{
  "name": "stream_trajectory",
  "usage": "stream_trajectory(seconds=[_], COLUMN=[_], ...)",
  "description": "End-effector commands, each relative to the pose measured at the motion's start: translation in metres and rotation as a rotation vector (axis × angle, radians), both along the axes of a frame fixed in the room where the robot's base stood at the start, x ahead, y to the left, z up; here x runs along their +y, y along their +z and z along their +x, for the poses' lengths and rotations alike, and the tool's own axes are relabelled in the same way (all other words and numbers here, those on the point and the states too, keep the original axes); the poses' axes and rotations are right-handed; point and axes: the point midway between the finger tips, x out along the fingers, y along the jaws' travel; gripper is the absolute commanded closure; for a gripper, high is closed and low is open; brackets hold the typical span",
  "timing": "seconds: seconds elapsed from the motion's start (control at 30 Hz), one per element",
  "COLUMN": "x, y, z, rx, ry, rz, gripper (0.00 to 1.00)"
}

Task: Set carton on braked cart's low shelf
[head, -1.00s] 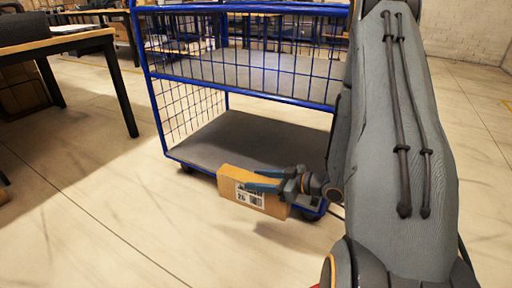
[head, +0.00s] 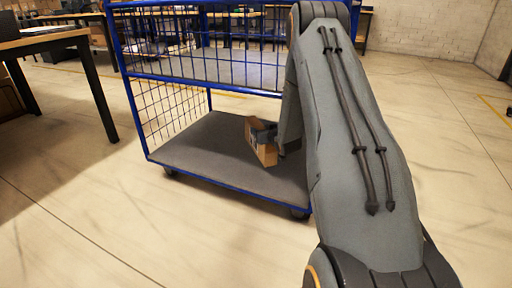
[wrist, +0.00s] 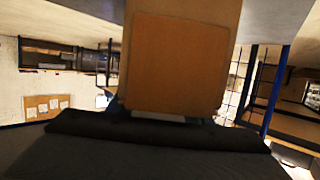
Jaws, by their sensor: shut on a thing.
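The brown carton (head: 265,152) shows in the head view over the right part of the cart's low grey shelf (head: 200,150). It is tilted, and I cannot tell whether it touches the shelf. My gripper (head: 262,135) is shut on the carton; my arm hides part of it. In the wrist view the carton (wrist: 178,62) fills the upper middle. The blue-framed cart (head: 133,100) has mesh sides and an upper shelf above the low one. My arm covers the cart's right side.
A dark-legged table (head: 95,85) stands at the left. The cart's upper shelf (head: 225,72) lies above the carton. Open floor (head: 100,230) lies in front of the cart. More tables stand at the back.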

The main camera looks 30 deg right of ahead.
Motion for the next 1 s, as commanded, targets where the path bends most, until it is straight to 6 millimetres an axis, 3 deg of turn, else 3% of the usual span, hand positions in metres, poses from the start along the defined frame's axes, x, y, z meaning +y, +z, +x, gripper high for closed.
stream_trajectory(seconds=[0.1, 0.27, 0.53, 0.93, 0.97, 1.0], x=[0.0, 0.0, 0.0, 0.0, 0.0, 0.0], y=[-0.021, -0.033, -0.072, -0.076, -0.077, -0.077], z=[0.001, 0.001, 0.001, 0.0, 0.0, 0.0], rx=[-0.002, -0.003, -0.002, -0.003, -0.001, -0.001], ry=[0.0, 0.001, 0.002, 0.002, 0.002, 0.002], rz=[0.0, -0.001, -0.002, -0.002, -0.001, -0.001], gripper=[1.0, 1.0, 1.0, 1.0, 0.52, 0.45])
